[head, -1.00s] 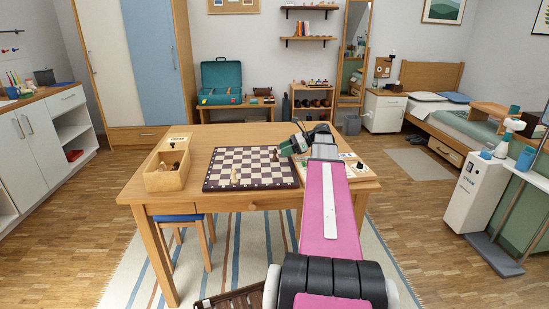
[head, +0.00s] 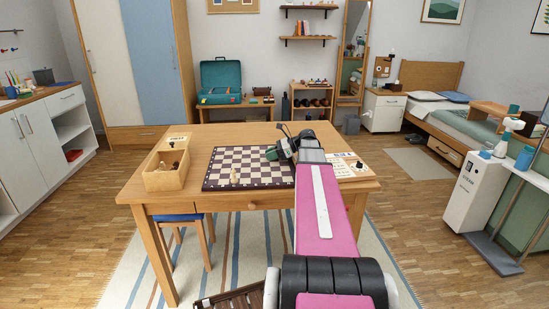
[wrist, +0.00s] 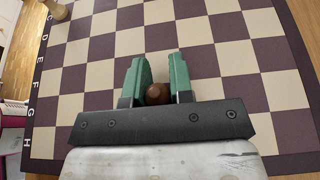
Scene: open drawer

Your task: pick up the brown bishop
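In the wrist view a dark brown rounded piece top (wrist: 157,94), apparently the brown bishop, sits between the two green fingers of my gripper (wrist: 160,72). The fingers stand on either side of it, close to or touching it; I cannot tell if they press on it. Its lower body is hidden. In the head view my gripper (head: 278,151) is low over the right part of the chessboard (head: 220,185) and hides the piece.
A pale piece (head: 234,175) stands near the board's front; a pale piece also shows in the wrist view's upper left (wrist: 57,9). A wooden box (head: 165,181) with pieces is at the table's left. A printed card (head: 345,171) with a dark piece (head: 359,164) lies at the right.

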